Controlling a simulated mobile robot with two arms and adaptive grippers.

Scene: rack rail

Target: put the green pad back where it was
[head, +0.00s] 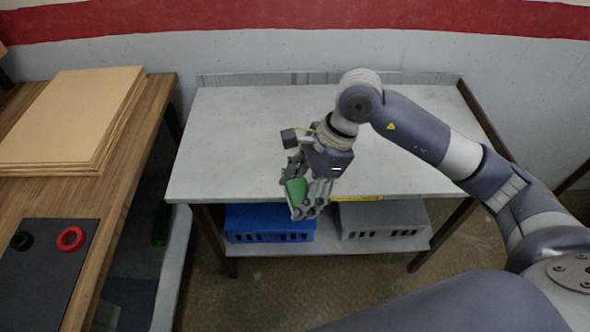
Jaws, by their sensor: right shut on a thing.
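The green pad (296,189) is held in my right gripper (297,198), which is shut on it. The pad and gripper are over the front edge of the grey-topped table (235,125), in front of the blue crate as seen from the head. The fingers cover part of the pad. I cannot tell exactly how high it is above the table. My left gripper is not in view.
A blue crate (265,237) and a grey crate (383,235) stand on the table's lower shelf. At left, a wooden bench holds stacked boards (70,115) and a dark mat (45,275) with a red ring (70,239) and a black ring (21,241). The grey tabletop is mostly clear.

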